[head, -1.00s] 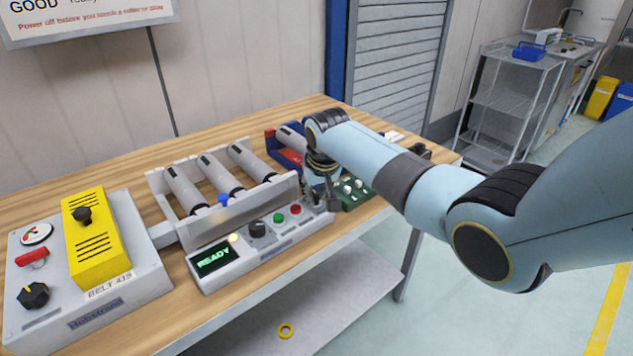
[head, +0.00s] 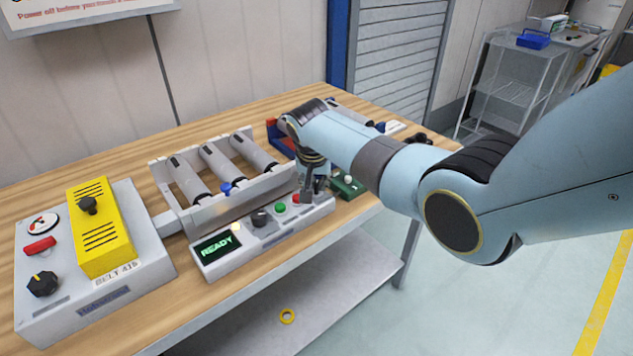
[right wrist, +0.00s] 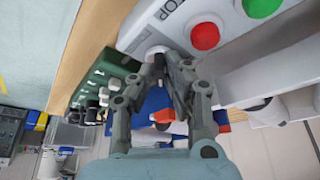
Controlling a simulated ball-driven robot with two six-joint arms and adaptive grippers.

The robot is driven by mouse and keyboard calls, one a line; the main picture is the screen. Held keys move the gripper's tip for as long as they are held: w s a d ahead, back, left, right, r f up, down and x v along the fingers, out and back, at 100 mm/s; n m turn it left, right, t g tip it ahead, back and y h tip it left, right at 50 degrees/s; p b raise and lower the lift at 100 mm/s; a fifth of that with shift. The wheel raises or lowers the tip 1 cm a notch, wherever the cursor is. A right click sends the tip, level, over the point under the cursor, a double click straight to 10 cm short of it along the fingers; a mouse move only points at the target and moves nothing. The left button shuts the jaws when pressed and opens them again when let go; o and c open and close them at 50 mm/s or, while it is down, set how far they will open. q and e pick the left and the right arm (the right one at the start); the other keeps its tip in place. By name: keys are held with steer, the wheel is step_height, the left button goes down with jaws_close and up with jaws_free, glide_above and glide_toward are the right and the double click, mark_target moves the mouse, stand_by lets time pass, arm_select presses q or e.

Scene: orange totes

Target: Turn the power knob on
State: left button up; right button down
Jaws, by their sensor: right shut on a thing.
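A grey control panel (head: 290,222) has a lit READY display (head: 217,244), a dark knob (head: 262,218), a green button (head: 280,208) and a red button (head: 296,199). My right gripper (head: 308,200) is at the panel's right end, beside the red button. In the right wrist view, its fingers (right wrist: 160,57) are shut on a pale round knob (right wrist: 157,50) at that end, mostly hidden by the fingers. I cannot read a power label there. Another black knob (head: 42,284) is on the left machine box. My left gripper is not in view.
A roller conveyor (head: 215,207) stands behind the panel. A yellow cover (head: 98,228) is on the left box. A green board (head: 347,187) lies right of the panel, with a blue bin (head: 274,136) behind. The table's front edge is close to the panel.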

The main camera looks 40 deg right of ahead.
steer(key=c, duration=1.4)
jaws_free()
steer(key=v, duration=1.2)
